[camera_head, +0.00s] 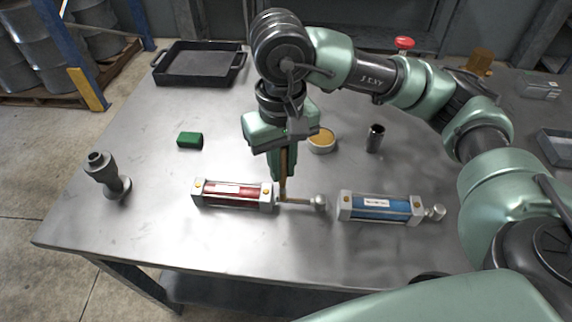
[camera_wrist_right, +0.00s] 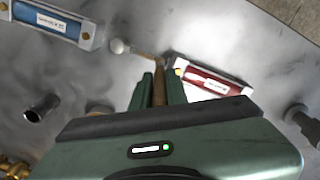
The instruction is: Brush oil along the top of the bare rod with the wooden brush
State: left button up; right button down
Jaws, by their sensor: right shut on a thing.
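The wooden brush (camera_head: 283,172) is upright in my right gripper (camera_head: 284,165), which is shut on its handle; it also shows in the right wrist view (camera_wrist_right: 158,90). The red cylinder (camera_head: 232,195) lies on the table, and its bare rod (camera_head: 300,201) sticks out to the right, ending in a round knob (camera_head: 320,203). The brush's lower end is at the rod near the cylinder's end cap; I cannot tell whether it touches. In the right wrist view the rod (camera_wrist_right: 141,53) lies just beyond the fingers. My left gripper is not in view.
A blue cylinder (camera_head: 380,208) lies right of the rod. Behind are a round dish with amber contents (camera_head: 321,142), a dark metal cup (camera_head: 375,138) and a green block (camera_head: 190,140). A grey fitting (camera_head: 108,177) stands left; a black tray (camera_head: 199,66) sits at the back. The front strip is clear.

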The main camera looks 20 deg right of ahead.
jog(key=shift+s+d+b, duration=0.45)
jog(key=shift+s+d, duration=0.05)
jog(key=shift+d, duration=0.3)
jog(key=shift+r, duration=0.1)
jog(key=shift+d, duration=0.1)
jog(key=shift+s+d+b, duration=0.45)
jog(key=shift+d+b, duration=0.15)
jog(key=shift+d, duration=0.05)
jog(key=shift+a, duration=0.1)
